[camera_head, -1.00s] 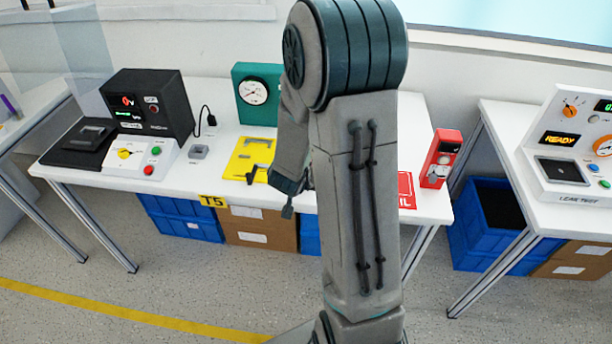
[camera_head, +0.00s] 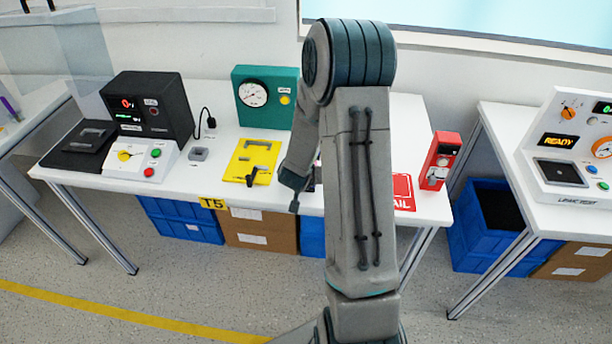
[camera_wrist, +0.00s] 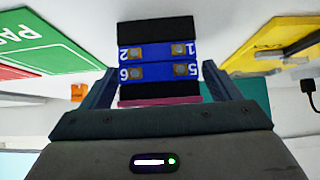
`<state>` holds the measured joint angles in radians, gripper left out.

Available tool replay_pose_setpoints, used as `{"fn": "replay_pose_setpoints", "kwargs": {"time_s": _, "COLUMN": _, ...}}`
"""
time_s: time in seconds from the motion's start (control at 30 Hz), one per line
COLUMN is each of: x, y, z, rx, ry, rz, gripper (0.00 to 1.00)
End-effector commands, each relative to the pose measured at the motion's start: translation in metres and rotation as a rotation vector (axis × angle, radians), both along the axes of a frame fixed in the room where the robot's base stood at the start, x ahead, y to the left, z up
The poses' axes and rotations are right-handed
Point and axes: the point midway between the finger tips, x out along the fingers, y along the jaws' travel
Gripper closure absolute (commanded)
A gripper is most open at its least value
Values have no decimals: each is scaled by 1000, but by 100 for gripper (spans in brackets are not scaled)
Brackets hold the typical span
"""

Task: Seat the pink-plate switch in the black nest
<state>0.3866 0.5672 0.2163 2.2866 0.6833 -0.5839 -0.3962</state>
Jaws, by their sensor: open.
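The pink-plate switch shows in the wrist view as a stack of black and blue blocks (camera_wrist: 160,72) with numbered terminals, and a thin pink plate (camera_wrist: 160,102) at its lower end. My gripper (camera_wrist: 160,67) is open, with one finger on each side of the switch. I cannot tell whether either finger touches it. In the head view my gripper (camera_head: 294,190) is low over the table's front, right of the yellow mat; my arm hides most of the switch there. A dark raised frame on the black base (camera_head: 72,157) at the table's left end looks like the nest.
A yellow mat (camera_head: 243,160) with black brackets lies mid-table. A black meter box (camera_head: 170,108), a white knob panel (camera_head: 140,170) and a teal gauge box (camera_head: 285,112) stand behind or left. A red mat (camera_head: 402,187) and red box (camera_head: 441,157) are at right.

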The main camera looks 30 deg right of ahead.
Motion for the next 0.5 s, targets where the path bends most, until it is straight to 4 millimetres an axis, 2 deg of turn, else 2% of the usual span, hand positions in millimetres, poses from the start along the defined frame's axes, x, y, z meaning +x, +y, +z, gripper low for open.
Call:
{"fn": "replay_pose_setpoints", "kwargs": {"time_s": 0.07, "x": 0, "y": 0, "z": 0, "rx": 0, "ry": 0, "rz": 0, "gripper": 16}}
{"fn": "replay_pose_setpoints", "kwargs": {"time_s": 0.27, "x": 0, "y": 0, "z": 0, "rx": 0, "ry": 0, "rz": 0, "gripper": 69}}
{"fn": "replay_pose_setpoints", "kwargs": {"time_s": 0.5, "x": 0, "y": 0, "z": 1, "rx": -1, "ry": -2, "rz": 0, "gripper": 70}}
